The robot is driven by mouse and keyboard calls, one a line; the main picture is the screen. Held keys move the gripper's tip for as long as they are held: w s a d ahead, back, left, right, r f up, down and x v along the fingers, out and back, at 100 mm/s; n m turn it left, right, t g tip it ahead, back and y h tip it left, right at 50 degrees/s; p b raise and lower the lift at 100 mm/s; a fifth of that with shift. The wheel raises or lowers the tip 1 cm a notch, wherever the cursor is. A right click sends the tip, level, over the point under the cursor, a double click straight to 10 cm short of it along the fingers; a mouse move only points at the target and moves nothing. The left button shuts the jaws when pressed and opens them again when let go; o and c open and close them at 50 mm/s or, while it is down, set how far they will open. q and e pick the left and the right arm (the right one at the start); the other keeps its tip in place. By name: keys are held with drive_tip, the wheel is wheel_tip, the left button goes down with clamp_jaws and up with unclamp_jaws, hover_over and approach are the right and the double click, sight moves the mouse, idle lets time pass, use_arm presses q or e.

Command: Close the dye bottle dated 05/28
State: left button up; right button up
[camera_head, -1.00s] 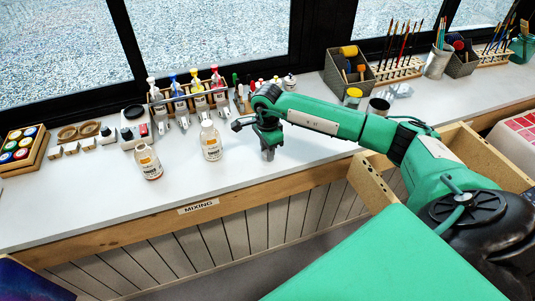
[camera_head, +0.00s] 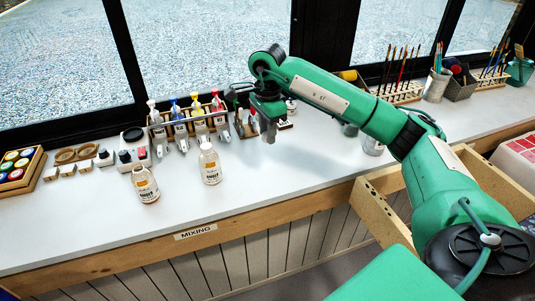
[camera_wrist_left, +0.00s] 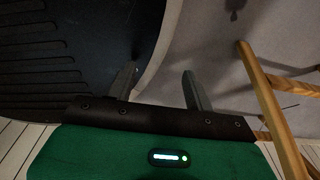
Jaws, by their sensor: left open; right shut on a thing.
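Two clear bottles with orange and white labels stand upright on the counter. The left bottle (camera_head: 146,186) is nearer the front edge, and the right bottle (camera_head: 210,165) has a whitish top. The dates are too small to read, and I cannot tell surely which bottle is capped. My right gripper (camera_head: 269,133) points down above the counter, right of and apart from both bottles. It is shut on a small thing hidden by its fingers. My left gripper (camera_wrist_left: 158,82) shows in the left wrist view with fingers apart and nothing between them.
A rack of colored squeeze bottles (camera_head: 200,121) stands behind the bottles. Jars in a wooden tray (camera_head: 17,170) and small blocks are at the left. A wooden drawer (camera_head: 378,215) juts out at the right. Wooden legs (camera_wrist_left: 265,95) show in the left wrist view. The front middle counter is clear.

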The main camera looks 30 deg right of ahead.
drive_tip(key=shift+r, duration=1.8)
use_arm(q)
drive_tip(key=shift+w+a, duration=0.15)
drive_tip(key=shift+w, duration=0.5)
use_arm(e)
drive_tip(key=shift+s+a+f+n, duration=0.15)
drive_tip(key=shift+a+f+n, duration=0.1)
drive_tip(key=shift+f+n, duration=0.1)
drive_tip(key=s+a+f+n, duration=1.3)
drive_tip(key=a+f+n, duration=0.1)
drive_tip(key=n, duration=0.4)
drive_tip(key=shift+s+a+f, duration=0.15)
drive_tip(key=shift+a+f, duration=0.05)
drive_tip(key=shift+f, duration=0.6)
